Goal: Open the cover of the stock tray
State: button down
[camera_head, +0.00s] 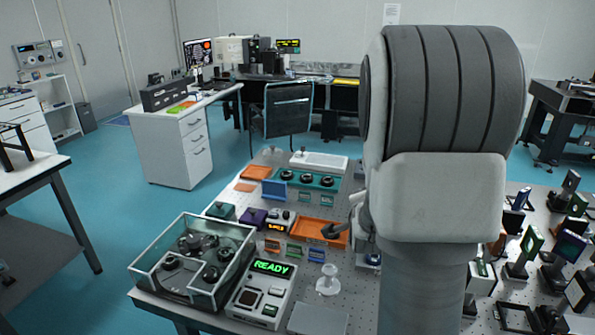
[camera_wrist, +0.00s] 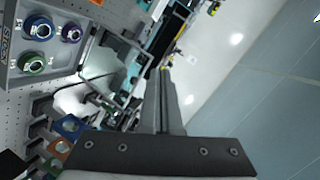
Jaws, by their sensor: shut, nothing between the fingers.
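A grey tray lettered STOCK (camera_wrist: 12,78) shows at the upper left of the wrist view. It holds ringed round optics in blue, purple and green. I cannot make out a cover over it, whether open or shut. I cannot pick this tray out in the head view, where my arm hides part of the table. My gripper (camera_wrist: 163,72) shows in the wrist view with its fingers together and nothing between them. It is to the right of the tray and apart from it. In the head view my gripper is not clearly seen behind my arm.
A clear-walled box (camera_head: 150,275) with dark parts stands at the table's left, beside a device reading READY (camera_head: 262,294). An orange tray (camera_head: 308,229), a teal tray (camera_head: 327,188) and a white stand (camera_head: 328,280) are close by. Mounted optics (camera_head: 525,250) crowd the right.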

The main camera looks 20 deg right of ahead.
jog(key=shift+s+d+f+m+t+h+b, duration=0.9)
jog(key=shift+s+d+f+m+h+b, duration=0.9)
jog(key=shift+d+f+m, duration=2.4)
jog(key=w+d+n+p, duration=0.1)
jog(key=w+d+p, duration=0.1)
jog(key=w+d, duration=0.7)
jog(key=shift+w+d+n+h+p, duration=0.25)
jog(key=shift+d+n+h+p, duration=0.15)
jog(key=shift+d, duration=0.5)
jog(key=w+d, duration=0.1)
jog(key=w+d+g+b, duration=0.1)
jog(key=shift+w+d+y, duration=0.1)
jog(key=shift+w+y, duration=0.2)
jog(key=shift+y, duration=0.1)
jog(key=shift+w+d+r+b, duration=0.2)
jog(key=shift+w+d+b, duration=0.15)
jog(key=shift+b, duration=0.25)
jog(key=shift+a, duration=0.1)
